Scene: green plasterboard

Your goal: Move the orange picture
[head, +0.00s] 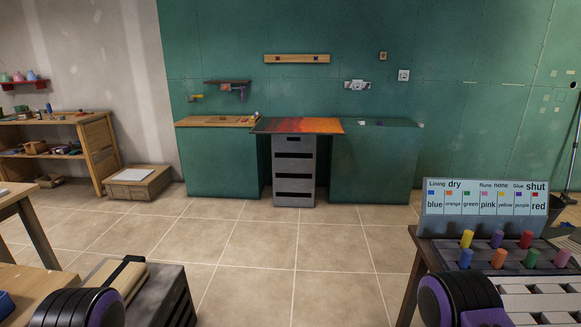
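The orange picture (298,125) looks like a flat panel with mottled orange, red and dark colouring. It lies at counter height over a grey drawer unit (294,172), between two green cabinets, against the far green wall. Its left and right ends come close to the cabinet tops; I cannot tell whether they overlap. Rounded black and purple parts of my arms show at the bottom left and bottom right. Neither gripper is in view, and nothing of mine is near the picture.
Tiled floor (270,245) lies open before the cabinets. A dark crate (165,295) and wooden tables stand at the near left. At the near right, a table holds coloured pegs and a sign (484,198). A wooden box (137,184) stands by the left shelf.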

